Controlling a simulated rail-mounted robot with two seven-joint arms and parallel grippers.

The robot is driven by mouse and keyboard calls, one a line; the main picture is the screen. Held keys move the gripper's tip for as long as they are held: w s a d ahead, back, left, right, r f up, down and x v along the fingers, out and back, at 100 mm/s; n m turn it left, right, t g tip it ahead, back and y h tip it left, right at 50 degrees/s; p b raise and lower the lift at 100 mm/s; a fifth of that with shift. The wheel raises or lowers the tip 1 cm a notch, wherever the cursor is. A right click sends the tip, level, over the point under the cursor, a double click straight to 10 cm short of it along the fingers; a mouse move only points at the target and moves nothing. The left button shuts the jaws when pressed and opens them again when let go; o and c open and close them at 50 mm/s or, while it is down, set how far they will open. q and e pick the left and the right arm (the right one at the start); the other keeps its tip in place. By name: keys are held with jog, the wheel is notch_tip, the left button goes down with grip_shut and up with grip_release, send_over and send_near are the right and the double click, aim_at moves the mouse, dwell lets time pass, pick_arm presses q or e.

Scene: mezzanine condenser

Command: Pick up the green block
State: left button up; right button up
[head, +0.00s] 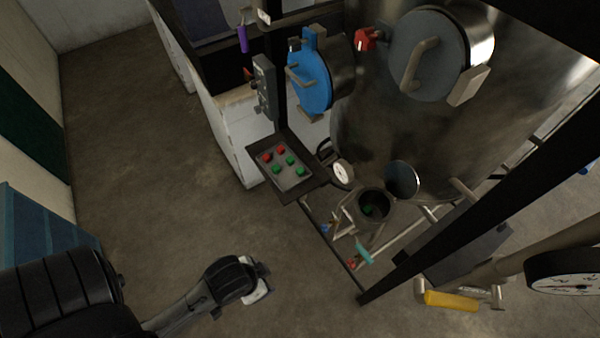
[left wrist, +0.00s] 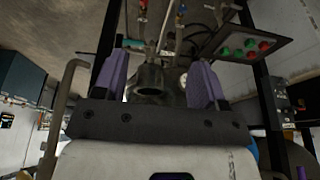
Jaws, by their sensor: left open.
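Several small green pieces, one of them a green block or button (head: 290,160), sit with red ones on a grey tray-like panel (head: 292,183). They also show in the left wrist view, where one green piece (left wrist: 226,51) is at the upper right. My right gripper is not in view.
A large metal vessel (head: 400,130) fills the right, with a blue round cover (head: 312,80) and a grey hatch (head: 425,55). A dark diagonal beam (head: 480,210) crosses in front. Thin pipes and a teal handle (head: 364,251) lie below the port. The floor at left is clear.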

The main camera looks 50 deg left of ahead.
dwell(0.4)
pick_arm(q)
jog(key=c, duration=0.3)
dwell(0.3)
